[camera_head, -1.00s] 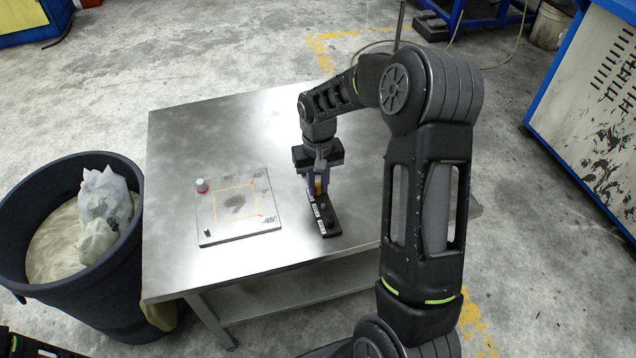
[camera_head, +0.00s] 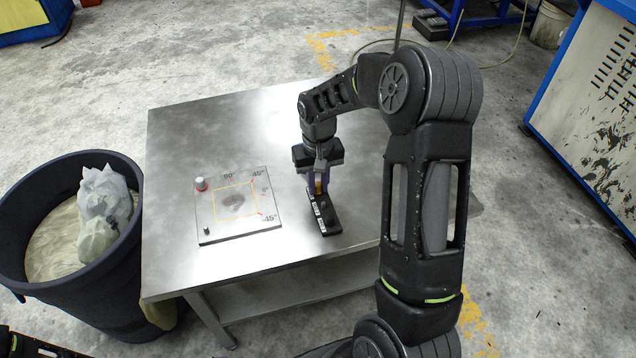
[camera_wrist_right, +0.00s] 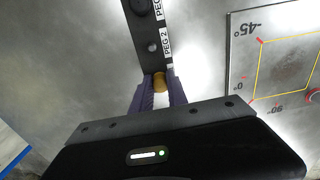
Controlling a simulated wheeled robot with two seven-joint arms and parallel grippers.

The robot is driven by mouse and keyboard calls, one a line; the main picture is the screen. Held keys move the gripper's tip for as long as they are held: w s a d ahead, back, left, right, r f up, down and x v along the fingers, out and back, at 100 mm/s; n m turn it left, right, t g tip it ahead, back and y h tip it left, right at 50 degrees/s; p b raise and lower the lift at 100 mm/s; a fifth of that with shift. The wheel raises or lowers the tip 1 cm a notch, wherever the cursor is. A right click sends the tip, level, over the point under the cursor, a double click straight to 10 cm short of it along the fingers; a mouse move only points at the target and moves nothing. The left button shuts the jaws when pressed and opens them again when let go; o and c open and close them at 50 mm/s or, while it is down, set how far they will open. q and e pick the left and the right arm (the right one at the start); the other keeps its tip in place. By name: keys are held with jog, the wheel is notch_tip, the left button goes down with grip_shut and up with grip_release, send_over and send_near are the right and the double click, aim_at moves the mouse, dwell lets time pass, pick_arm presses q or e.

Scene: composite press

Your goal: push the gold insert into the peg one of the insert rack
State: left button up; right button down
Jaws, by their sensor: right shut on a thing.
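The insert rack (camera_head: 325,222) is a narrow black bar with white peg labels, lying on the metal table right of the marked plate. In the right wrist view the rack (camera_wrist_right: 146,28) runs up and away from the fingers, and a "PEG-2" label can be read. My right gripper (camera_head: 319,190) points down at the rack's far end. Its purple fingers are shut on the gold insert (camera_wrist_right: 159,82), which shows between the fingertips at the rack's near end in the wrist view. Whether the insert sits on a peg is hidden by the fingers.
A flat plate (camera_head: 215,230) with angle marks, a yellow outline and a red-and-white knob lies left of the rack. A dark bin (camera_head: 130,255) with bags stands left of the table (camera_head: 180,135). The table's back left is clear.

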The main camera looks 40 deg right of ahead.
aim_at(318, 185)
jog(key=c, duration=1.2)
grip_release()
jog(key=shift+c, duration=0.2)
notch_tip(318, 185, up, 8)
jog(key=shift+f, duration=0.15)
